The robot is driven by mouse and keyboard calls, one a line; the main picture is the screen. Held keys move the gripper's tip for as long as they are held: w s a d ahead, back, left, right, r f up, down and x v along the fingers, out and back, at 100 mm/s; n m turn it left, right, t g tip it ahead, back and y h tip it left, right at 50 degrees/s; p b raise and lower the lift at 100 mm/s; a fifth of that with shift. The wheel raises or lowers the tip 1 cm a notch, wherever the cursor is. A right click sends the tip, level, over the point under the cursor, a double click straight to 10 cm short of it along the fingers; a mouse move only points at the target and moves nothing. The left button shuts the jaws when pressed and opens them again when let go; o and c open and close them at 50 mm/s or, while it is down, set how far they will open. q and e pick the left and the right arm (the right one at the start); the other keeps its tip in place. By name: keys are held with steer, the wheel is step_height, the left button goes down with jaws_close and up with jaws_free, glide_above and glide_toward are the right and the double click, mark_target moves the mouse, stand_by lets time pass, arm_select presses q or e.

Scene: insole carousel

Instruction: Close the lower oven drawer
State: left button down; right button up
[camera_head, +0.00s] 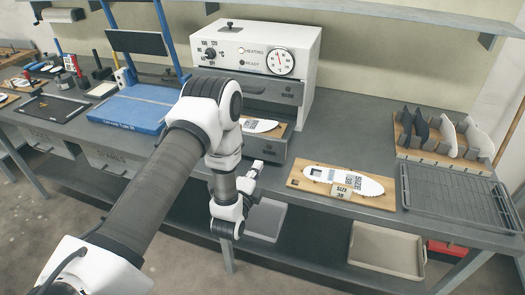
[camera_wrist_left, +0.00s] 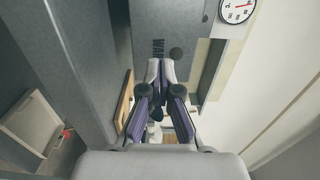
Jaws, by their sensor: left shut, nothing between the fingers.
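The white oven (camera_head: 255,42) stands on the grey workbench. Its upper drawer front (camera_head: 265,92) is dark grey and sits close to the oven body. The lower drawer (camera_head: 275,148) is pulled out toward me, with a white insole (camera_head: 262,126) on a wooden board inside it. My left gripper (camera_head: 256,168) is shut and empty, just in front of the lower drawer's front. My arm hides part of the drawer's left side. In the left wrist view the shut fingertips (camera_wrist_left: 161,66) point at a grey panel with dark lettering; contact cannot be told. My right gripper is not in view.
A wooden board with another white insole (camera_head: 345,182) lies right of the drawer. A wire rack (camera_head: 455,195) and an insole stand (camera_head: 440,152) are farther right. A blue platform (camera_head: 130,108) is left of the oven. A beige bin (camera_head: 387,250) is under the bench.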

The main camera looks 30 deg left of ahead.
mark_target(265, 152)
arm_select(q)
steer(key=p+x, duration=0.1)
steer(key=x, duration=0.4)
steer(key=shift+w, duration=0.2)
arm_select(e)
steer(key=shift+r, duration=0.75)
